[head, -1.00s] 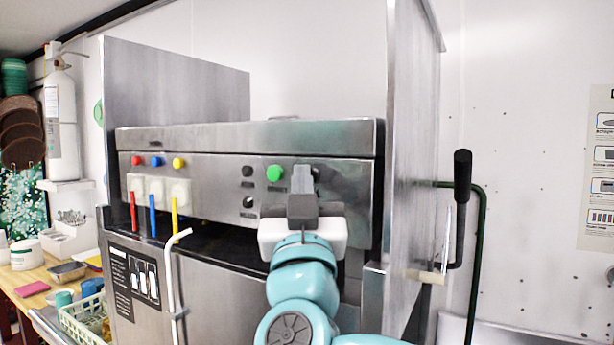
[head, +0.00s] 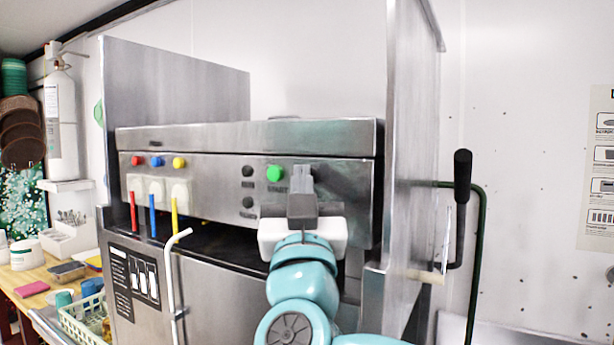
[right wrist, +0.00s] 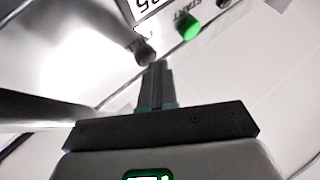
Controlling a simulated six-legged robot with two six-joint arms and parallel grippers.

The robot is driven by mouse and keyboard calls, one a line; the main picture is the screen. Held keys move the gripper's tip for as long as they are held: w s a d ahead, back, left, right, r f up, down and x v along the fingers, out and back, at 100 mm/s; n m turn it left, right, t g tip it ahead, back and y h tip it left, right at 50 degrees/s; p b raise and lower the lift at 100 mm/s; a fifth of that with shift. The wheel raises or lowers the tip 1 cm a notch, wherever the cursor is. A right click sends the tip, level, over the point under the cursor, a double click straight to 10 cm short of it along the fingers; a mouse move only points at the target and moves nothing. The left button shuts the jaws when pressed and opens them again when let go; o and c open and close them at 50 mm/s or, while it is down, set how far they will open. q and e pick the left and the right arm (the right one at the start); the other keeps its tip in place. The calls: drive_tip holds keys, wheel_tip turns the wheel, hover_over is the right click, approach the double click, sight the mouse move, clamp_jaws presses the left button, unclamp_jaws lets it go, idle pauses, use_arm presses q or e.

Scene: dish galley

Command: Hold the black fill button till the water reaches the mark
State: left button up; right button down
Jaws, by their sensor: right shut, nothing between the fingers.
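Two round black buttons, an upper one (head: 247,171) and a lower one (head: 248,202), sit on the steel control panel (head: 220,180), left of my right gripper in the head view. Their labels are too small to read, so I cannot tell which is fill. My right gripper (head: 302,180) is shut and empty in front of the panel, just right of the green button (head: 275,173). In the right wrist view its fingertips (right wrist: 157,66) appear close to a dark round button (right wrist: 145,50); contact cannot be told. No water or level mark is visible. My left gripper is out of view.
The green button also shows in the right wrist view (right wrist: 187,27). Red (head: 136,160), blue (head: 156,161) and yellow (head: 179,163) knobs are at the panel's left. A bent pale pipe (head: 172,270) and a tall steel side wall (head: 408,150) flank my right arm.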

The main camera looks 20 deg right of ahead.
idle(0.8)
drive_tip(key=shift+s+a, duration=0.55)
drive_tip(key=shift+a, duration=0.1)
drive_tip(key=shift+s+a, duration=0.75)
drive_tip(key=shift+a, duration=0.25)
drive_tip(key=shift+s+a, duration=0.75)
drive_tip(key=shift+a, duration=0.2)
drive_tip(key=shift+f, duration=0.1)
